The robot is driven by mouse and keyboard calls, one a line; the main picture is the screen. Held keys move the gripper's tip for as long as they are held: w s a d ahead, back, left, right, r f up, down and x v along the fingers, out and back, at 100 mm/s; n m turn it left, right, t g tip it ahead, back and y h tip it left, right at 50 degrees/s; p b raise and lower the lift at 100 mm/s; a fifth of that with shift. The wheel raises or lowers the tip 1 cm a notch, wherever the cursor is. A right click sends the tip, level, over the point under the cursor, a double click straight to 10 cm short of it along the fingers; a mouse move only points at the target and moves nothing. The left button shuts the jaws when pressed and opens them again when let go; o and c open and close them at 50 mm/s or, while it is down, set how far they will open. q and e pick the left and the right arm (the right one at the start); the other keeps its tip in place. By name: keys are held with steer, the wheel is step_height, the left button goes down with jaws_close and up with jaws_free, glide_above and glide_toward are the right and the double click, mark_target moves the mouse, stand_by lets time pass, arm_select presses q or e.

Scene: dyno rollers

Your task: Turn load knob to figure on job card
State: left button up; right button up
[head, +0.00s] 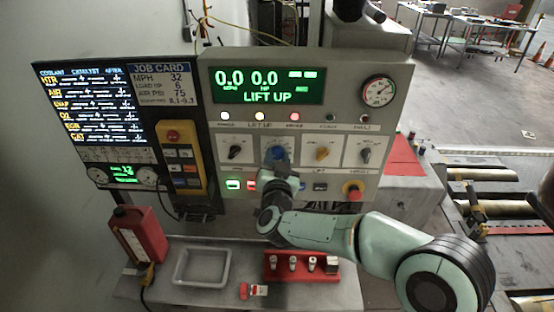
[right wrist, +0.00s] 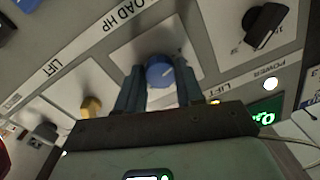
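The job card (head: 163,84) at the upper left of the panel reads MPH 32, LOAD HP 6 and AIR PSI 75. The blue load knob (head: 278,153) is on the console's middle row; in the right wrist view (right wrist: 159,72) it is beside the LOAD HP label. My right gripper (head: 279,166) is at this knob. The green display (head: 267,86) reads 0.0 MPH, 0.0 HP and LIFT UP. My left gripper is not in view.
A black knob (head: 235,152) and a yellow lift knob (head: 322,153) flank the blue knob closely. A red stop button (head: 353,190) is at the lower right. Below stand a grey tray (head: 202,267), a red can (head: 138,235) and a red rack (head: 300,267).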

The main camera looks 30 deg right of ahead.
steer(key=shift+m+b, duration=0.3)
steer(key=shift+b, duration=0.15)
steer(key=m+b, duration=0.3)
steer(key=shift+f, duration=0.1)
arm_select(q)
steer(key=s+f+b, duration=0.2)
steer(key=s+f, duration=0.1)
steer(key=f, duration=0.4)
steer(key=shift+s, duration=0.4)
arm_select(e)
steer(key=shift+m, duration=1.2)
steer(key=o, duration=1)
steer(key=shift+o, duration=0.2)
